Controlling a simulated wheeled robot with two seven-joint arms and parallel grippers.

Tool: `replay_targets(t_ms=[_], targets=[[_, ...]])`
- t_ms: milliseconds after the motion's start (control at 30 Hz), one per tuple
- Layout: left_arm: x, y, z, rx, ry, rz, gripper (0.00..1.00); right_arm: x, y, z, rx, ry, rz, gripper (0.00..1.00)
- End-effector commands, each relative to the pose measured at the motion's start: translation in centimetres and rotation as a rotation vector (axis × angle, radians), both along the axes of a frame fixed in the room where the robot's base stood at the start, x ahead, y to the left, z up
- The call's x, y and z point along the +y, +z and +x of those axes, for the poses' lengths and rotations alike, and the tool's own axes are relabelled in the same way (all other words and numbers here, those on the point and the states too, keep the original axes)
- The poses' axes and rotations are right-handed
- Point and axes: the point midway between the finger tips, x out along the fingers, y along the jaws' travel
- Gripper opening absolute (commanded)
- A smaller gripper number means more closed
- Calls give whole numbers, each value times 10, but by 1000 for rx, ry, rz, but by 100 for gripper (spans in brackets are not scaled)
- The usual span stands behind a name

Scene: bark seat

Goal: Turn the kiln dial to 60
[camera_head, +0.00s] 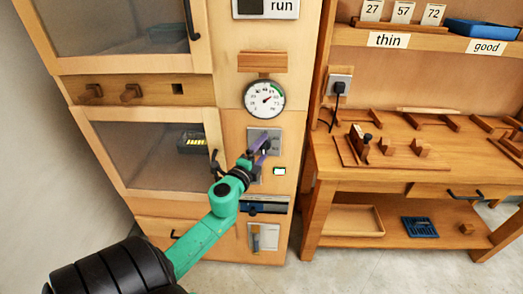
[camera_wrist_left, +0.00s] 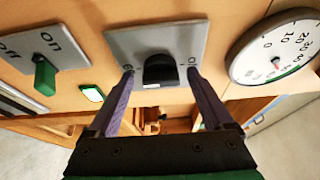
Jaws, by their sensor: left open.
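The kiln dial is a black knob (camera_wrist_left: 160,68) on a grey plate (camera_wrist_left: 125,42), seen close in the left wrist view. In the head view the plate (camera_head: 275,134) is on the wooden cabinet front, with the knob mostly hidden by my gripper. My left gripper (camera_head: 262,146) is open in front of it. In the left wrist view its purple fingers (camera_wrist_left: 160,75) stand on either side of the knob; I cannot tell whether they touch it. Numbers on the plate are partly covered by the fingertips. A round white gauge (camera_head: 264,98) is above the plate. My right gripper is not in view.
A green-lever switch (camera_wrist_left: 45,75) and a lit green indicator (camera_head: 279,171) are close to the dial. Glass-fronted doors (camera_head: 140,150) with black handles are at the left. A wooden workbench (camera_head: 430,170) with tools stands at the right.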

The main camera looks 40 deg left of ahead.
Motion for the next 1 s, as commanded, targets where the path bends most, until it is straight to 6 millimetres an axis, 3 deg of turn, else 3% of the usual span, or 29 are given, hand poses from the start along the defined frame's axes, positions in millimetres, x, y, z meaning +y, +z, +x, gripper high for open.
replay_targets(t_ms=[167, 267, 500, 700, 1000], targets=[[-2, -1, -8, 0, 0, -2, 85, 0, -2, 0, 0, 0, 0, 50], [-6, -2, -23, 1, -1, -2, 85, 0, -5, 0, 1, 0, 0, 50], [-23, -6, -91, 4, 4, -3, 85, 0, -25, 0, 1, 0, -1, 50], [-34, -4, -132, 1, 2, -3, 85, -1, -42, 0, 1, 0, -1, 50], [-37, 1, -141, 0, 0, 1, 85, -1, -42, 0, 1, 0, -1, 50]])
